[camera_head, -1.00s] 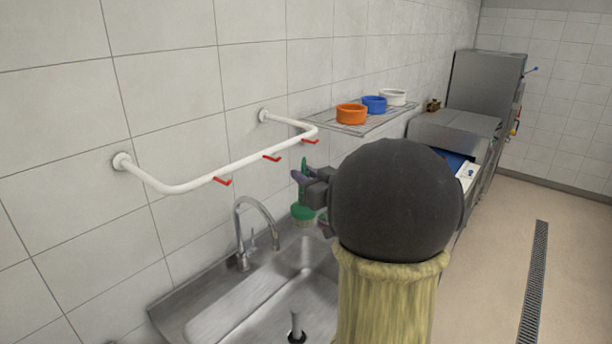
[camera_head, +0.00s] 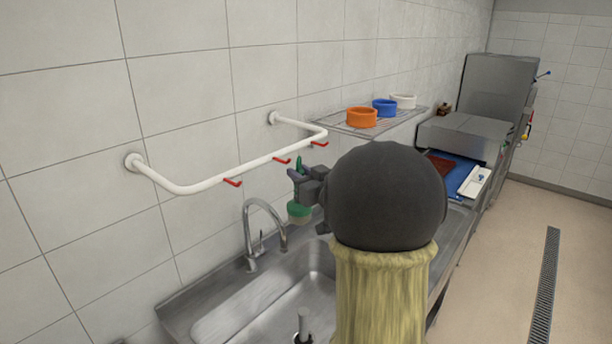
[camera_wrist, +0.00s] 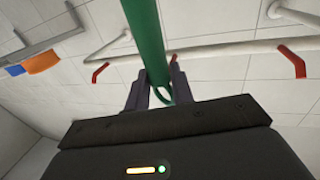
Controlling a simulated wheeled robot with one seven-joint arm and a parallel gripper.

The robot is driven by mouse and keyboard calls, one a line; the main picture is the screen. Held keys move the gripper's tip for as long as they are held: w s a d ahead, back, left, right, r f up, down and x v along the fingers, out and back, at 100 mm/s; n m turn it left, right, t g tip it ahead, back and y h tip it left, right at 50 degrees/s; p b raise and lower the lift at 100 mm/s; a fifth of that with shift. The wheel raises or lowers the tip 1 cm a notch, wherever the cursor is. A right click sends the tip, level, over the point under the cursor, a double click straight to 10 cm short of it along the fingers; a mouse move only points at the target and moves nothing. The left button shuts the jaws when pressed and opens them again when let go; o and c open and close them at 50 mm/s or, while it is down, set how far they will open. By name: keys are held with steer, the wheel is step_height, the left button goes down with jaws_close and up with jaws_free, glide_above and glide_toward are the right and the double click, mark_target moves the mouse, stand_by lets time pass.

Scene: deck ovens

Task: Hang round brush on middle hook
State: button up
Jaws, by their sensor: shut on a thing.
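The round brush (camera_head: 299,212) has a green handle and a round green head with pale bristles below. My gripper (camera_head: 301,175) is shut on its handle and holds it over the sink, below and right of the rail. In the wrist view the green handle (camera_wrist: 146,35) runs between the fingers (camera_wrist: 155,88), with a loop at its end. Three red hooks hang on the white rail. The middle hook (camera_head: 282,160) is empty, a little up and left of my gripper. In the wrist view a red hook (camera_wrist: 173,58) shows just beyond the fingertips.
The white rail (camera_head: 215,181) stands out from the tiled wall. The faucet (camera_head: 262,226) rises behind the sink (camera_head: 270,300), below the rail. A wire shelf (camera_head: 345,128) with orange, blue and white rings is right of the rail.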

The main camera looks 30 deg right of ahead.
steer(key=w+a+f, duration=0.1)
steer(key=w+a, duration=0.1)
steer(key=w, duration=0.3)
steer(key=shift+w+f+b, duration=0.25)
steer(key=shift+b, duration=0.2)
stand_by(0.5)
stand_by(0.5)
steer(key=o, duration=1.1)
steer(key=shift+c, duration=0.2)
steer(key=s+d+b, duration=0.1)
steer(key=s+b, duration=0.4)
steer(key=s, duration=1.2)
steer(key=shift+s+d, duration=0.15)
steer(key=shift+s, duration=0.05)
